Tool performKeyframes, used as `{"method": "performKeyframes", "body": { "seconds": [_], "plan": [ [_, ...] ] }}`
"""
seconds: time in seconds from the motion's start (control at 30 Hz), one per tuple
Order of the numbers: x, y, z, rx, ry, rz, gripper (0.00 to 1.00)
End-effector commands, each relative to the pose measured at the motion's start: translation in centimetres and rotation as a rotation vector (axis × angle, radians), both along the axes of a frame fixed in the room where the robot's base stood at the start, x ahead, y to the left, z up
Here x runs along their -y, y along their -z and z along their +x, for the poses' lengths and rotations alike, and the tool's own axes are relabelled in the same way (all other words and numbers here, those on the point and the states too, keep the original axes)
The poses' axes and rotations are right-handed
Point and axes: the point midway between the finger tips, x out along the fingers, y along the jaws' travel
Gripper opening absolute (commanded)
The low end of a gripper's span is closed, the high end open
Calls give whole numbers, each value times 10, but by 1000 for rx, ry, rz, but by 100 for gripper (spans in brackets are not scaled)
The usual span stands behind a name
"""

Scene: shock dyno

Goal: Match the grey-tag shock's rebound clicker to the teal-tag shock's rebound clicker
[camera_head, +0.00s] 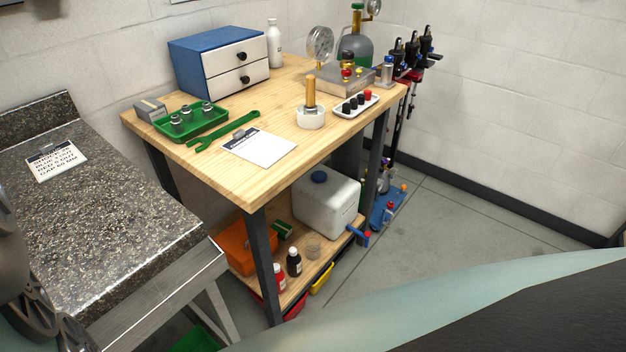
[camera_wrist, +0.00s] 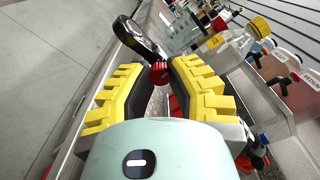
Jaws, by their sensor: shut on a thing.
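In the wrist view, my gripper (camera_wrist: 163,78) has black inner pads and yellow ribbed fingers. Its fingertips are closed on a small red ribbed knob (camera_wrist: 160,69). The knob sits by a black eyelet end (camera_wrist: 137,38) with a metal centre, which looks like a shock's end. More red shows between the fingers, partly covered by them. I cannot make out a grey or teal tag in either view, so I cannot tell which shock this is. No click setting is legible. The head view does not show my gripper.
In the wrist view, a clear bottle (camera_wrist: 232,48) with a yellow cap and several labelled bottles stand close on the right. In the head view, a wooden bench (camera_head: 190,160) holds drawers (camera_head: 219,62), a green tray (camera_head: 165,131) and a gauge (camera_head: 320,43). A speckled counter (camera_head: 95,225) is at left.

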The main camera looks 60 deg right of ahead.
Motion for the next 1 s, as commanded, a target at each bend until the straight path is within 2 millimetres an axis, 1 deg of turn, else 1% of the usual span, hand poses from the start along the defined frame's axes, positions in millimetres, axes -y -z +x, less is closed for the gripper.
{"method": "performKeyframes", "body": {
  "seconds": [0.4,0.43,0.73,1.0],
  "plan": [
    [-1,-1,-1,6,-4,4,0],
    [-1,-1,-1,6,-4,4,21],
    [-1,0,-1,5,-3,0,52],
    [1,0,0,5,-1,0,52]
  ]
}}
